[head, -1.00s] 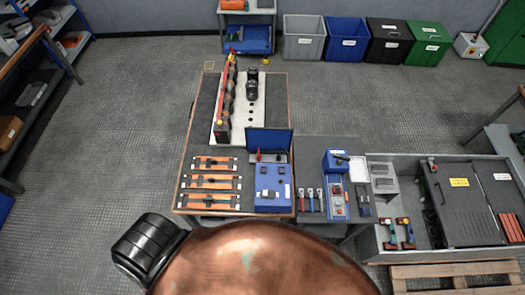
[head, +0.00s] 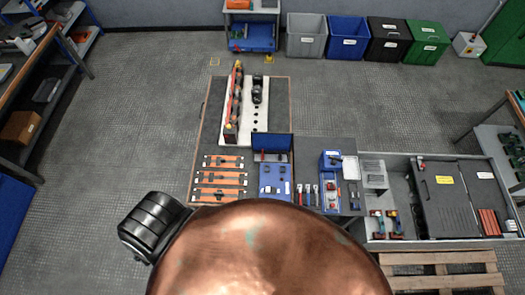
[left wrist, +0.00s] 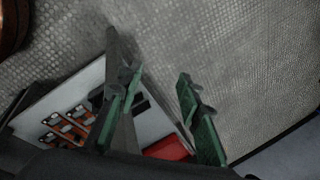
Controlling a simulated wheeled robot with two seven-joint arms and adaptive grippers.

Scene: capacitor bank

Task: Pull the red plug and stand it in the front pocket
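In the head view, a long red-topped bank (head: 234,105) stands on a white plate (head: 262,122) on the workbench. A blue case (head: 275,186) with a raised lid sits at the bench's front right. I cannot single out the red plug or the front pocket at this size. My left gripper (left wrist: 160,88) shows in the left wrist view, its two green-padded fingers apart with nothing held between them. Something red (left wrist: 165,148) lies behind and below the fingers; I cannot tell what it is. My right gripper is in neither view.
Orange strips (head: 220,178) lie at the bench's front left. A side table with hand tools (head: 307,195) and a grey cabinet (head: 445,207) stand to the right. A pallet (head: 440,270) lies in front of the cabinet. Bins line the back wall. Floor left of the bench is clear.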

